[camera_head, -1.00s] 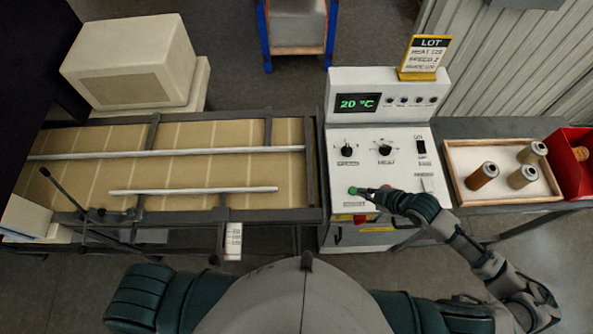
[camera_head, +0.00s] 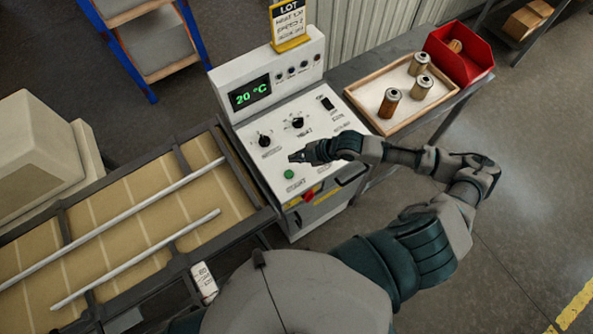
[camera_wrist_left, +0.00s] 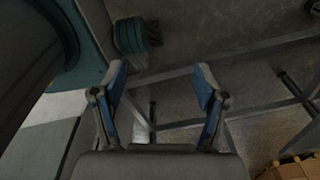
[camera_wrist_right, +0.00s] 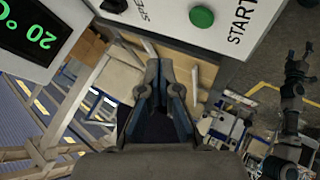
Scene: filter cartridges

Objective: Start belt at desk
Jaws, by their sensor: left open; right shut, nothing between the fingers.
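The control desk (camera_head: 300,160) is a white console with a display reading 20 °C (camera_head: 250,93), knobs and a switch. Its green START button (camera_head: 289,174) also shows in the right wrist view (camera_wrist_right: 202,17). My right gripper (camera_head: 292,158) is shut and empty, just above the button in the head view and apart from it; its fingertips also show in the right wrist view (camera_wrist_right: 161,66). The belt (camera_head: 130,235), tan with pale cross stripes, lies left of the desk. My left gripper (camera_wrist_left: 162,75) is open and empty over the floor in the left wrist view.
A wooden tray (camera_head: 425,108) with three cartridges stands right of the desk, beside a red bin (camera_head: 468,62). A LOT sign (camera_head: 291,25) stands on the desk. A red switch (camera_head: 309,195) sits on the desk's front. Two grey rails (camera_head: 135,260) cross the belt.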

